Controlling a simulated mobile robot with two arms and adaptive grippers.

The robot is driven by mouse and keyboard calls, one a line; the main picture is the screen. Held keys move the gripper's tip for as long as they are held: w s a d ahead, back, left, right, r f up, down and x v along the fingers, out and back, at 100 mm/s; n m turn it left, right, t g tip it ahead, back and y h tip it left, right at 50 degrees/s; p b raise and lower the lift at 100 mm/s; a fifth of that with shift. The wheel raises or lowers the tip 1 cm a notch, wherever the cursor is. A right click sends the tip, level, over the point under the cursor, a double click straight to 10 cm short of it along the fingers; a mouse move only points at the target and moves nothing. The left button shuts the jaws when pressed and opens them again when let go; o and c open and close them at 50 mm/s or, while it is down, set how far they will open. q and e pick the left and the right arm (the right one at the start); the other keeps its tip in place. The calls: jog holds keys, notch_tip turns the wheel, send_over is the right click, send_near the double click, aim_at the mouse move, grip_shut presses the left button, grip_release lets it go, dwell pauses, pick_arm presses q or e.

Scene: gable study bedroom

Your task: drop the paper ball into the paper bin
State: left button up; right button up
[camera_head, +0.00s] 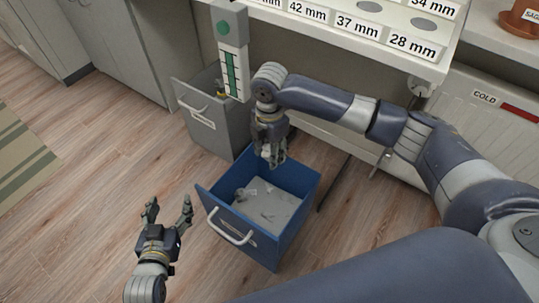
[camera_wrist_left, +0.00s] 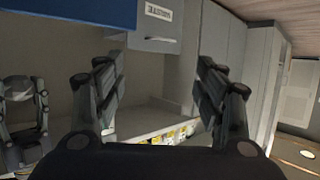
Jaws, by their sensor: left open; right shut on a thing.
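The blue open bin (camera_head: 292,236), a pulled-out drawer with a white handle and a label, stands low in the middle of the head view. Its light grey inside holds some small crumpled grey bits (camera_head: 245,194). My right gripper (camera_head: 272,158) points down over the bin's back edge. It is shut on a small greyish thing, seemingly the paper ball, mostly hidden by the fingers. My left gripper (camera_head: 168,210) is open and empty, left of the bin and apart from it. Its spread fingers show in the left wrist view (camera_wrist_left: 160,95).
A grey open drawer (camera_head: 213,127) with a label stands behind the blue one. A counter with size labels (camera_head: 357,27) overhangs at the back. A post with a green scale (camera_head: 233,65) rises near my right wrist. Wooden floor (camera_head: 80,200) is clear at left.

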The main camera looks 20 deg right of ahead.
jog(key=n+p, duration=0.1)
jog(key=n, duration=0.1)
jog(key=f+n+p, duration=0.1)
jog(key=n, duration=0.2)
jog(key=n+p, duration=0.2)
jog(key=shift+s+a+f, duration=0.2)
jog(key=shift+a+f, duration=0.05)
pick_arm(q)
jog(key=s+a+f+g+y+p, duration=0.1)
jog(key=s+a+f+g+y, duration=0.15)
jog(key=s+f+g, duration=0.4)
jog(key=s+a+f+g+y+p, duration=0.15)
jog(key=s+a+f+g, duration=0.25)
jog(key=s+f, duration=0.6)
notch_tip(320, 180, up, 18)
jog(key=s+h+b, duration=0.1)
jog(key=s+b, duration=0.1)
jog(key=b, duration=0.4)
jog(key=shift+s+a+n+t, duration=0.3)
jog(key=shift+s+t, duration=0.05)
pick_arm(e)
notch_tip(320, 180, down, 8)
jog(key=s+n, duration=0.1)
jog(key=n, duration=0.5)
pick_arm(q)
jog(key=shift+f, duration=0.1)
pick_arm(e)
jog(key=shift+f, duration=0.1)
jog(key=o, duration=0.8)
jog(key=shift+o, duration=0.2)
